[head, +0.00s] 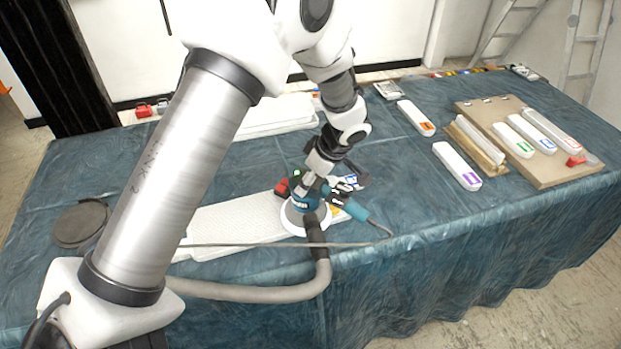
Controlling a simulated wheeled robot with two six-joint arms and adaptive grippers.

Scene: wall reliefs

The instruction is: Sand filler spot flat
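A teal and black sander (352,208) with a round white pad skirt (291,221) is at the right end of a long pale textured panel (225,222) on the cloth-covered table. My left gripper (322,192) comes down from above and appears closed around the sander's body; the fingertips are partly hidden. I cannot tell whether the pad touches the panel. A grey hose (318,238) and a thin cable lead from the sander. I cannot make out a filler spot; the sander and my arm cover part of the panel. My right gripper is not in view.
Several white blocks with coloured labels (457,166) lie at the right, some on a wooden board (552,172). White panels (272,115) lie at the back. A dark round disc (82,222) is at the left. The blue cloth (440,215) is clear at front right.

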